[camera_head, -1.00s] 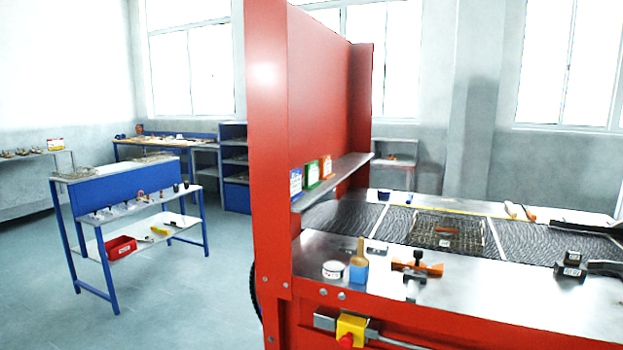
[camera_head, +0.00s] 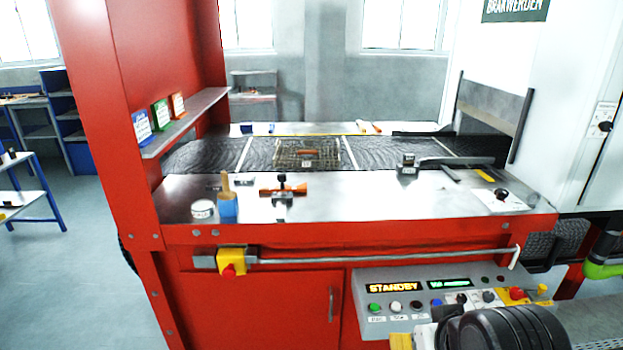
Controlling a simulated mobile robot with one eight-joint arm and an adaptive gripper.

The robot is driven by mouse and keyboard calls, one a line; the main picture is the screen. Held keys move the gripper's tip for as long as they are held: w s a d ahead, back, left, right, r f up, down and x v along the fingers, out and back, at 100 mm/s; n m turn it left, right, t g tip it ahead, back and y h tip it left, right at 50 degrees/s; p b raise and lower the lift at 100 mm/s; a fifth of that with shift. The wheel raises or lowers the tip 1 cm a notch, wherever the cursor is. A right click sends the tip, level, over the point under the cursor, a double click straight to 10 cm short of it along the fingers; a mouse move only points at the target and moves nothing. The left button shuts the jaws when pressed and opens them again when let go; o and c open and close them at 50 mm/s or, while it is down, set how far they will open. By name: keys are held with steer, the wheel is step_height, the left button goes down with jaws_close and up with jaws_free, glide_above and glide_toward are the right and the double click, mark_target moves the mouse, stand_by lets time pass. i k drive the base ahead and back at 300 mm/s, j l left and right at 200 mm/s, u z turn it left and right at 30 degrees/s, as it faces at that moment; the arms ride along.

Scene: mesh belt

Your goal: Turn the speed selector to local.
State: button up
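A control panel (camera_head: 380,325) on the front of the red machine carries lit displays, one reading STANDBY, and several buttons and knobs. A dark knob (camera_head: 461,298) stands among them, partly crowded by my arm. Another black knob sits on a white plate (camera_head: 515,203) at the right of the metal top, and another is in a box (camera_head: 604,124) on the right wall. I cannot tell which one is the speed selector, nor read any setting. A black rounded part of my arm covers the panel's lower right. My gripper's fingers cannot be made out clearly there.
A yellow block with a red button (camera_head: 231,262) and a long rail (camera_head: 390,259) run along the red front. A brush in a blue cup (camera_head: 227,207), a white tin (camera_head: 202,209) and an orange-handled tool (camera_head: 284,190) stand on the metal top. The mesh belt (camera_head: 390,153) lies behind.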

mark_target(461, 299)
steer(key=z, duration=0.8)
steer(key=i+l+u, duration=0.1)
steer(key=u, duration=0.25)
steer(key=i+l+u, duration=0.1)
steer(key=l+u, duration=0.25)
